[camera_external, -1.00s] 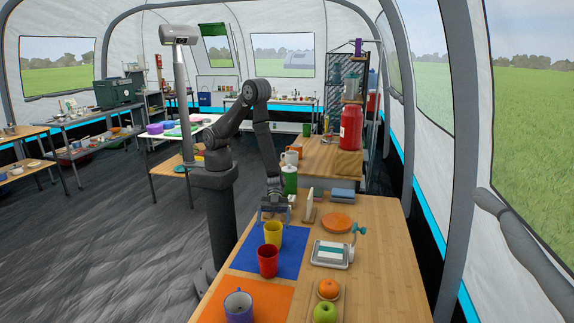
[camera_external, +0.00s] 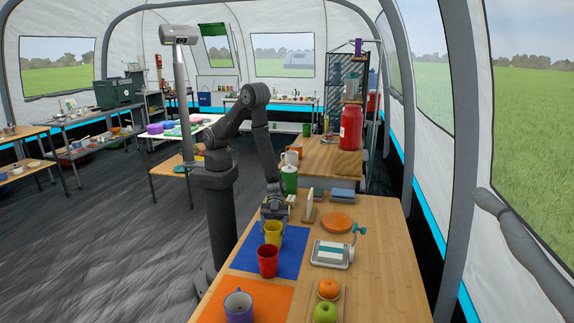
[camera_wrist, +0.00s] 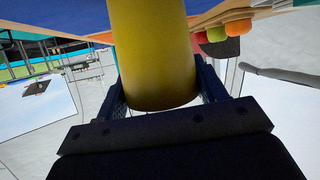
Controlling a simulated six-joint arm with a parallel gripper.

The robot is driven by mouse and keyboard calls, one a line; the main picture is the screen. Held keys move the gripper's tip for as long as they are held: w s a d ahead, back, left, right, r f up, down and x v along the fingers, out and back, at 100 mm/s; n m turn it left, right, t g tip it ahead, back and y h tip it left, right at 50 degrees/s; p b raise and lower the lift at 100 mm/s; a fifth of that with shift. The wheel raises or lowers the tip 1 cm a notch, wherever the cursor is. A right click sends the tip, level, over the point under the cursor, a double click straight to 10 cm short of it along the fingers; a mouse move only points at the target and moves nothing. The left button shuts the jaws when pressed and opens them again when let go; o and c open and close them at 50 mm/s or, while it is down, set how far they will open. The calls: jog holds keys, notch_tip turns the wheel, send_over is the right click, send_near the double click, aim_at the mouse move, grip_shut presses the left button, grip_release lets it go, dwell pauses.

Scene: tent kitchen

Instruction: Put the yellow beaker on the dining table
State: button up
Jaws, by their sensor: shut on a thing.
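The yellow beaker (camera_external: 273,235) is at the far part of the blue mat (camera_external: 290,262) on the wooden table in front of me. My gripper (camera_external: 274,217) reaches down from above and is shut on the yellow beaker. In the wrist view the beaker (camera_wrist: 155,50) fills the middle as a large yellow cylinder, with a finger on each side. I cannot tell if its base is clear of the mat. Which table is the dining table is not marked; a white-topped table (camera_external: 200,120) with coloured dishes stands behind my arm.
A red beaker (camera_external: 267,260) stands close in front of the yellow one. A purple mug (camera_external: 238,307) is on an orange mat.

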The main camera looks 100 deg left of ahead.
jog(key=shift+r, duration=0.95)
jog(key=s+d+r+n+t, duration=0.1)
jog(key=s+r, duration=0.4)
jog(key=s, duration=0.3)
jog(key=s+r+n+t, duration=0.1)
jog(key=s+r, duration=0.4)
jog(key=s, duration=0.3)
jog(key=s+a+n+t+y, duration=0.2)
jog(key=s+a+t, duration=0.1)
jog(key=a, duration=0.3)
jog(key=shift+n, duration=0.3)
jog(key=shift+w+a+f, duration=0.5)
jog(key=shift+w+f, duration=1.35)
jog(key=shift+f, duration=0.1)
jog(key=shift+w+a+f, duration=0.5)
jog(key=shift+w+f, duration=1.3)
jog(key=shift+f, duration=0.15)
jog(key=shift+w+a+f, duration=0.5)
jog(key=shift+w+f, duration=1.35)
jog(key=shift+f, duration=0.1)
